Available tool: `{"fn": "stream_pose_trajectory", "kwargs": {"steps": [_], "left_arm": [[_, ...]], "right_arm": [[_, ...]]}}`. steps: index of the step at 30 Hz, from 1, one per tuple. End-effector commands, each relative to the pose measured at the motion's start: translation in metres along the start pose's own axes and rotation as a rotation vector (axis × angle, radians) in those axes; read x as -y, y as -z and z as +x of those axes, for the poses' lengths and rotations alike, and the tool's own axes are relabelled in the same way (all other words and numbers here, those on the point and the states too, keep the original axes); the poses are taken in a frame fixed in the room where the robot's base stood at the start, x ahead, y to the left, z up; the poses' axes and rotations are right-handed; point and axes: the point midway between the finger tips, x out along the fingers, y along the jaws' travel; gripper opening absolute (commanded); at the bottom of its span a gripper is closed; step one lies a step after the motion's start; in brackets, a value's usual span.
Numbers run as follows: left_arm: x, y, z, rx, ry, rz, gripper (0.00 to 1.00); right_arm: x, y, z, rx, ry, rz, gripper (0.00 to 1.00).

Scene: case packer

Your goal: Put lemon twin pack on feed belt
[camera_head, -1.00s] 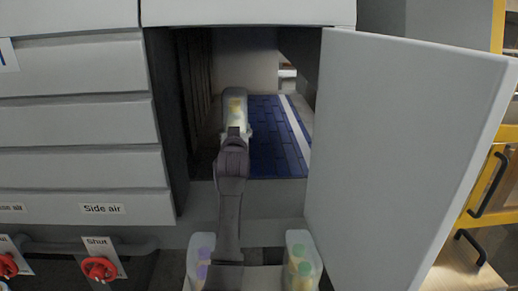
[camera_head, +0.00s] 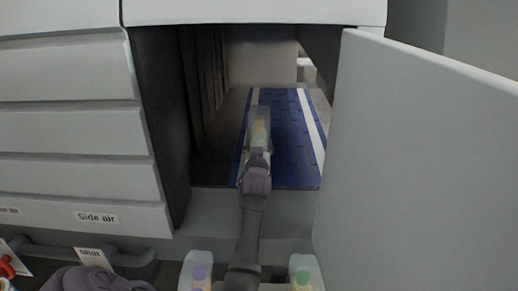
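The lemon twin pack (camera_head: 260,130), a clear pack with yellow inside, is at the end of my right gripper (camera_head: 258,158), inside the open hatch. The gripper appears shut on its near end; the fingers are small and partly hidden. The pack is over the left part of the blue feed belt (camera_head: 295,150), which has white stripes along its sides. I cannot tell whether the pack touches the belt. A grey-purple part of my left arm shows at the lower left edge; its gripper fingers are out of view.
A grey door (camera_head: 425,170) stands open on the right of the hatch. Drawer-like grey panels (camera_head: 75,135) are on the left. Two other packs stand at the bottom, one with a purple cap (camera_head: 200,274), one with green (camera_head: 303,277). The belt's right part is clear.

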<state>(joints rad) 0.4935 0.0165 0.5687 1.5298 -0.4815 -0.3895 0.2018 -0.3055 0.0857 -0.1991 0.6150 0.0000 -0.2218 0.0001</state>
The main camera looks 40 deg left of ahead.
Motion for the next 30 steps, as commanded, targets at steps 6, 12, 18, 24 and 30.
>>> {"fn": "stream_pose_trajectory", "kwargs": {"steps": [6, 12, 18, 24, 30], "left_arm": [[0.0, -0.012, 0.0, -0.009, 0.0, 0.0, 0.0], [0.0, -0.013, 0.0, -0.009, 0.0, 0.0, 0.0], [0.0, -0.017, 0.0, -0.002, 0.0, 0.001, 0.81], [0.0, -0.016, 0.0, -0.002, 0.0, 0.001, 0.86], [0.0, -0.015, -0.001, -0.002, 0.0, 0.001, 0.86]], "right_arm": [[-0.001, 0.024, -0.005, -0.037, -0.001, 0.0, 0.76], [0.005, 0.014, -0.004, -0.022, 0.006, 0.002, 0.76], [0.01, 0.004, -0.003, -0.006, 0.012, 0.002, 0.76], [0.009, 0.004, -0.003, -0.006, 0.011, 0.002, 0.76], [0.006, 0.007, -0.004, -0.01, 0.007, 0.001, 0.76]]}}
